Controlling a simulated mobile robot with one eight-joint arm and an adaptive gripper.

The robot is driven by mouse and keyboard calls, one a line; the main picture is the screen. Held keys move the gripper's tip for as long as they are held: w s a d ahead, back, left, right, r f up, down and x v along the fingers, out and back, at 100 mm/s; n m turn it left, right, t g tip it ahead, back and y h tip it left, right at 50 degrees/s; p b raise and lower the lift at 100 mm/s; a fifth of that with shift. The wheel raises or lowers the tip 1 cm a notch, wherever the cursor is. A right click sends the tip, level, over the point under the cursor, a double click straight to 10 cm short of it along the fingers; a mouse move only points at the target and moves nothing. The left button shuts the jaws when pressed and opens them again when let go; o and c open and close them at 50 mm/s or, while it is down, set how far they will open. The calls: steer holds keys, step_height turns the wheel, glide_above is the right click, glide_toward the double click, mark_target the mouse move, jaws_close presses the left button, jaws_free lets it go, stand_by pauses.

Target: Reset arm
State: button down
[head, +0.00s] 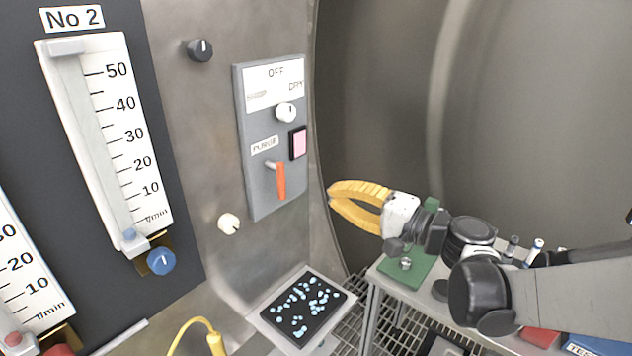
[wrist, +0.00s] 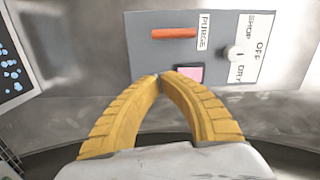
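My gripper (head: 331,196) has two yellow ribbed fingers and hangs in the air to the right of the grey control panel (head: 257,205). In the wrist view the fingertips (wrist: 161,76) come together at the tips, with nothing seen held between them. The tips overlap the panel's lower edge in that view, by the pink square button (wrist: 188,74); the head view shows the gripper apart from the panel. The panel also carries an orange lever (head: 281,181) marked PURGE and a white knob (head: 286,112) marked OFF and DRY.
A flow gauge (head: 110,130) marked No 2 with a blue knob (head: 161,260) is on the left wall. A dark tray (head: 262,314) of pale blue pieces lies below the panel. A bench with a green mat (head: 416,279) stands under my arm. A yellow cable (head: 197,321) rises at the bottom.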

steer(key=s+d+f+n+g+h, duration=0.3)
steer(key=s+d+f+h, duration=0.2)
steer(key=s+f+h, duration=0.5)
steer(key=s+d+f+n+h, duration=0.1)
steer(key=s+d+h, duration=0.3)
steer(key=s+d, duration=0.6)
steer(key=shift+s+d+n+h, duration=0.4)
steer(key=shift+d+n, duration=0.2)
steer(key=shift+d, duration=0.25)
